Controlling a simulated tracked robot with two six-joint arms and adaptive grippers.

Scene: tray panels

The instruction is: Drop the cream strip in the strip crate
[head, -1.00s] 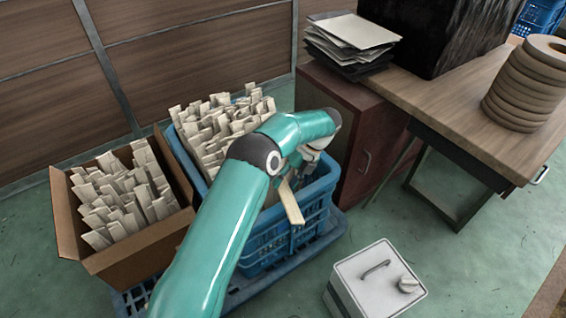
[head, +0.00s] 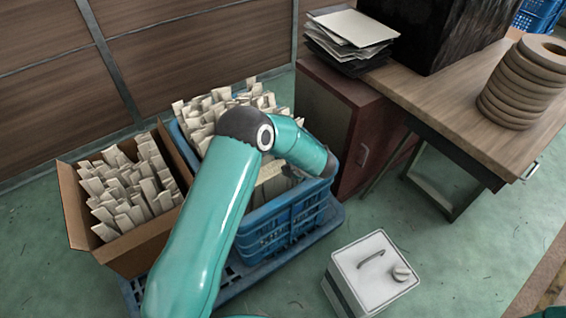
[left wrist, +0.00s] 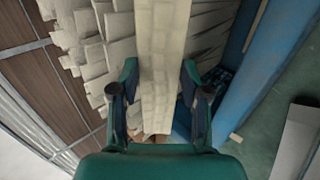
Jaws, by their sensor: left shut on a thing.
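The cream strip (left wrist: 163,40) is held between the fingers of my left gripper (left wrist: 160,82) in the left wrist view. The gripper is shut on it. In the head view my left arm covers the gripper, and I cannot pick out the held strip there. The blue strip crate (head: 285,232) stands behind and below my forearm, packed with upright cream strips. Its blue side also shows in the left wrist view (left wrist: 262,75), right of the gripper, with the packed strips to the left. I cannot tell whether the held strip touches them. My right gripper is out of view.
A cardboard box (head: 125,258) of similar strips stands left of the crate. A white lidded box (head: 375,272) is on the floor at the right. A dark red cabinet (head: 340,125) and a wooden table (head: 455,110) stand behind.

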